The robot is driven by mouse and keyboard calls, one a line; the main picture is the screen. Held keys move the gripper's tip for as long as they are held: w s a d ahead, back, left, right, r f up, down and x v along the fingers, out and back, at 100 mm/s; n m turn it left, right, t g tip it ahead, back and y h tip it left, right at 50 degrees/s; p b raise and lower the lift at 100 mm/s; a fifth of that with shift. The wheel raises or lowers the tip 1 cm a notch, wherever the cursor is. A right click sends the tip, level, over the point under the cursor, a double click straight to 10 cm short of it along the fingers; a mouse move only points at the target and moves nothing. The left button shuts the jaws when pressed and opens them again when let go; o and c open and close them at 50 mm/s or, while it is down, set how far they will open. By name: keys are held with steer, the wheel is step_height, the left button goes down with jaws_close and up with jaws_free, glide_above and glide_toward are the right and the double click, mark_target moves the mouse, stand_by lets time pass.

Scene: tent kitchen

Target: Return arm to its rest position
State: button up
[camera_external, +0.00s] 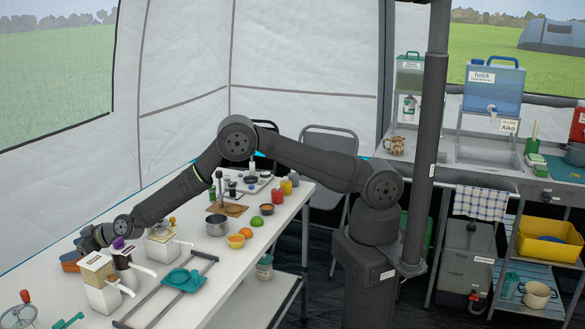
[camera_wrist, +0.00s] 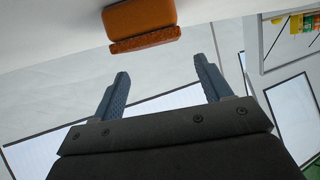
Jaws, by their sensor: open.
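My arm reaches from its base at the table's right side across the white table (camera_external: 265,235) to the far left end. My gripper (camera_external: 82,243) is low there, behind the cream dispensers, and its fingers are mostly hidden in the external view. In the wrist view my gripper (camera_wrist: 163,82) is open, with two blue-grey fingers apart and nothing between them. An orange-brown block-like thing (camera_wrist: 142,20) lies beyond the fingertips, apart from them. An orange thing (camera_external: 71,264) also shows beside my gripper in the external view; I cannot tell whether it is the same one.
Cream dispensers (camera_external: 98,283) stand close in front of my gripper. A teal tray piece on a rail frame (camera_external: 183,280), a metal pot (camera_external: 216,225), bowls and fruit lie under or near the arm. A dark post (camera_external: 424,150) stands beside my base.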

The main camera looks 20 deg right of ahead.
steer(key=shift+w+a+f, duration=0.15)
steer(key=shift+a+f, duration=0.05)
steer(key=shift+a, duration=0.2)
steer(key=shift+f, duration=0.7)
steer(key=shift+r, duration=0.5)
